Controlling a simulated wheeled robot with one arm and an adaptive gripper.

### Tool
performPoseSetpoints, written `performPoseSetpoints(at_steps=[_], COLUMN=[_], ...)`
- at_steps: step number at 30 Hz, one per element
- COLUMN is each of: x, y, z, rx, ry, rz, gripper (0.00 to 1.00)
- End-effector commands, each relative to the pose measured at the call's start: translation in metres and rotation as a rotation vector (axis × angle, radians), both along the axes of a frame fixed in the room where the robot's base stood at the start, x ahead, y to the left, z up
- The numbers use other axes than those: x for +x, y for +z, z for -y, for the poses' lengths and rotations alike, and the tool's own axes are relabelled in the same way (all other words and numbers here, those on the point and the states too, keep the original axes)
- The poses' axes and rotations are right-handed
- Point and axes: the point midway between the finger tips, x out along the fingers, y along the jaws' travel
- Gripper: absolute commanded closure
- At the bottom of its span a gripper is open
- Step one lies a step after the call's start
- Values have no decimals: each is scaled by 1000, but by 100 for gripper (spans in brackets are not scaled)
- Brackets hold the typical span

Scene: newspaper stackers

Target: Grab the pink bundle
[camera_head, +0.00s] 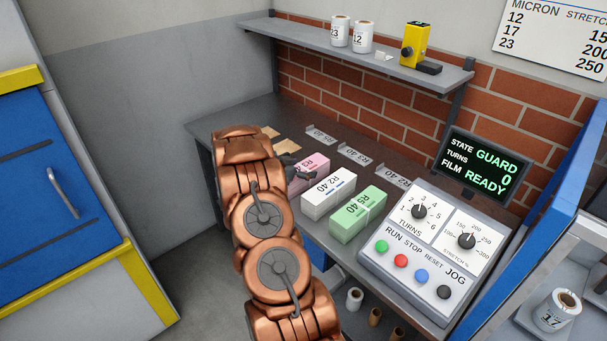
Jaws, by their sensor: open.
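The pink bundle (317,162) lies on the grey bench, left of a white bundle (328,194) marked R2 40 and a green bundle (358,214) marked R5 40. My copper arm comes up from the bottom and hides the pink bundle's left side. My gripper (304,174) is open at the pink bundle, its dark fingers partly hidden behind my arm. I cannot tell whether the fingers touch the bundle.
A control panel (433,243) with dials and coloured buttons stands right of the green bundle. A status screen (478,168) reads GUARD and READY. A shelf (440,88) hangs above the bench. Small label stands (356,154) line the bench behind the bundles.

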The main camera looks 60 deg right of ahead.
Motion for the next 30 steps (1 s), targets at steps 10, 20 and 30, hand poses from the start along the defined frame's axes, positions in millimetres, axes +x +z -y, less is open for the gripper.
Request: performPoseSetpoints(at_steps=[10,20,30], x=[0,0,0], y=[-2,-2,-2], z=[3,3,3], rx=[1,1,1], ry=[2,2,1], rz=[1,1,1], gripper=[1,35,71])
